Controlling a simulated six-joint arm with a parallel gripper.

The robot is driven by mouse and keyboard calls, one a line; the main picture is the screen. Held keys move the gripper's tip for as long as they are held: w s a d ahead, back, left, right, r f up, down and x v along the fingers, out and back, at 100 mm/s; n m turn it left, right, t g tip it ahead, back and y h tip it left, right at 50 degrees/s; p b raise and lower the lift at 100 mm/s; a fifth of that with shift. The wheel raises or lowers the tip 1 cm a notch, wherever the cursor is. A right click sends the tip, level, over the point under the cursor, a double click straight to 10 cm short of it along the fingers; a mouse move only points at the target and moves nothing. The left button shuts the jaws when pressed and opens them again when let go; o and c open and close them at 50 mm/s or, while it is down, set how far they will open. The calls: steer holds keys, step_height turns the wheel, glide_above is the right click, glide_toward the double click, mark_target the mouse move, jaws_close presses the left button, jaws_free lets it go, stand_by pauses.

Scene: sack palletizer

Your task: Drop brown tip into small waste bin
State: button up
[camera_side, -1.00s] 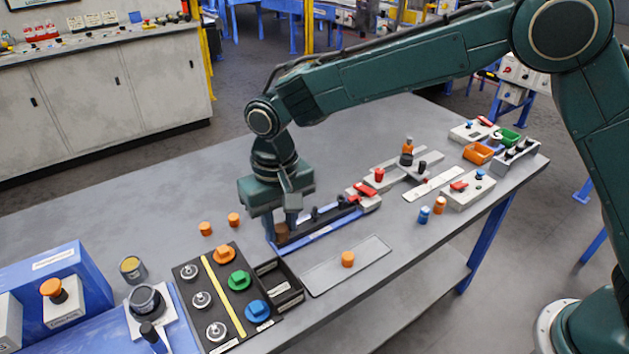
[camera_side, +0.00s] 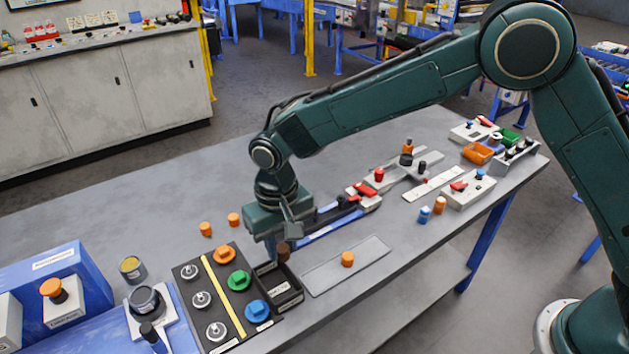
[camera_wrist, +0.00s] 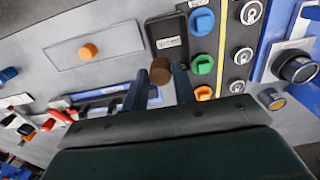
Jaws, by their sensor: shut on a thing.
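The brown tip (camera_side: 283,252) is a small dark-brown cylinder held between the fingers of my gripper (camera_side: 281,244). In the wrist view the brown tip (camera_wrist: 160,71) sits between the two blue-grey fingertips. The small waste bin (camera_side: 289,302) is a black open box with a white label on its front. In the side view the tip shows at the bin's far end, above the table. In the wrist view the bin (camera_wrist: 168,43) lies just beyond the tip, which overlaps its lower edge. My gripper and the tip hide part of the bin's far end.
A black board (camera_side: 188,258) with orange, green and blue knobs stands left of the bin. A grey tray (camera_side: 322,278) with an orange cap (camera_side: 347,259) lies to the right. A blue rack (camera_side: 332,224) with dark pieces lies behind. Two orange caps (camera_side: 206,229) stand at the back left.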

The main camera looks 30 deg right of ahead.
steer(key=shift+f, duration=0.35)
steer(key=o, duration=1)
steer(key=shift+r, duration=0.15)
step_height(320, 180, up, 14)
steer(key=shift+f, duration=0.2)
stand_by(0.4)
